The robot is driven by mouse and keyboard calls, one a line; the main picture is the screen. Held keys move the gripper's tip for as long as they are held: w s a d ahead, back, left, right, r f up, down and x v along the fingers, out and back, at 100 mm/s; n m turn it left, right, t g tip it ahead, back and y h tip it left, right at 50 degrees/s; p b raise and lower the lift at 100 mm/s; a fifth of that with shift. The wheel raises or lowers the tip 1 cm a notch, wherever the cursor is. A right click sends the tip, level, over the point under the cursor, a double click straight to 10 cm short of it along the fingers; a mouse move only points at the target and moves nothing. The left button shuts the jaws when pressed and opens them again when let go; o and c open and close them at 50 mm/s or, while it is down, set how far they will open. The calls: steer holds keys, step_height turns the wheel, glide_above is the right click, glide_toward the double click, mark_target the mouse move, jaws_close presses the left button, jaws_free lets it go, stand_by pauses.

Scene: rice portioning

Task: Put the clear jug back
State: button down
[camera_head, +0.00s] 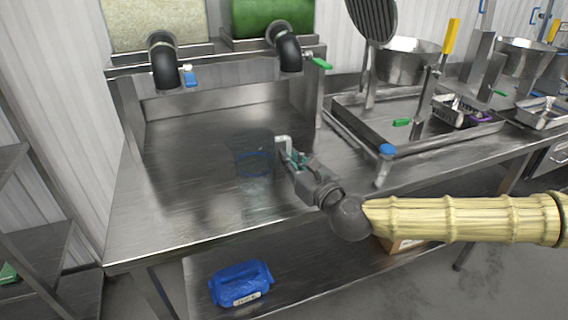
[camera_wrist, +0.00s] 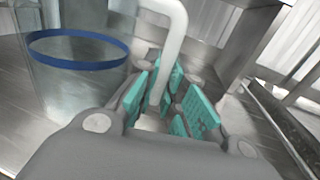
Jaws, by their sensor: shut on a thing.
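The clear jug (camera_head: 253,160) is see-through with a blue band around it and a white handle. It appears upright on or just above the steel table (camera_head: 190,215), below the two dispensers; I cannot tell whether it touches the table. My gripper (camera_head: 291,158) comes from the right and is shut on the jug's handle. In the wrist view the jug (camera_wrist: 75,75) is at the left, and its white handle (camera_wrist: 166,50) runs down between the teal finger pads of my gripper (camera_wrist: 165,103).
Two dispensers with black spouts (camera_head: 164,62) (camera_head: 286,50) and blue and green levers stand at the back. A steel tray frame (camera_head: 432,142) with metal pans stands to the right. A blue package (camera_head: 241,283) lies on the lower shelf. The table's left part is bare.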

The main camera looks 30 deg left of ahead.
steer(key=shift+w+x, duration=0.25)
steer(key=shift+x, duration=1.45)
steer(key=shift+d+f+p, duration=0.15)
steer(key=shift+f+p, duration=0.25)
steer(key=shift+f, duration=1.5)
steer(key=shift+f, duration=0.2)
steer(key=c, duration=1.5)
jaws_free()
steer(key=shift+d+r, duration=0.15)
steer(key=shift+r, duration=0.05)
steer(key=b+v, duration=0.1)
steer(key=v, duration=1)
steer(key=shift+s+d+b, duration=0.2)
steer(key=shift+d+b, duration=0.1)
steer(key=shift+d, duration=0.05)
